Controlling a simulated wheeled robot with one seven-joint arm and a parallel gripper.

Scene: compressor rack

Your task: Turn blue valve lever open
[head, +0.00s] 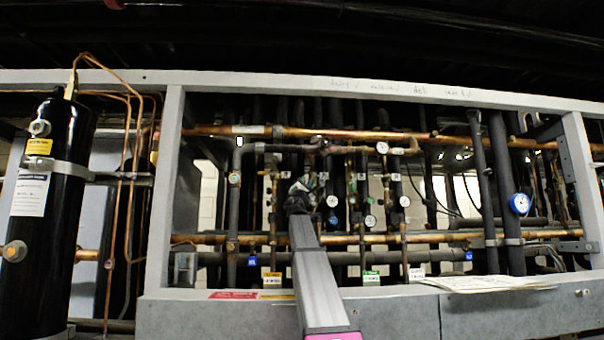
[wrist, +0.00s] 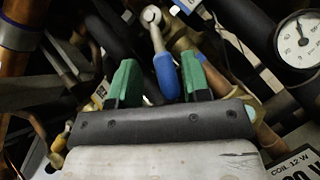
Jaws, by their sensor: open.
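The blue valve lever (wrist: 167,76) shows in the wrist view, with a blue sleeve on a metal stem that runs up to a round bolt head (wrist: 152,15). The lever is between the two green fingers of my gripper (wrist: 159,66), nearer the right finger. The fingers stand apart, with a gap to the left of the lever; I cannot tell whether the right finger touches it. In the head view my gripper (head: 301,190) is in among the pipes in the rack's middle bay. I cannot make out the lever there; my arm covers that spot.
A pressure gauge (wrist: 298,40) is close by on the right in the wrist view. Copper and dark pipes crowd around the gripper. In the head view the grey rack frame (head: 172,190) borders the bay, and a black cylinder (head: 48,220) stands at the left.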

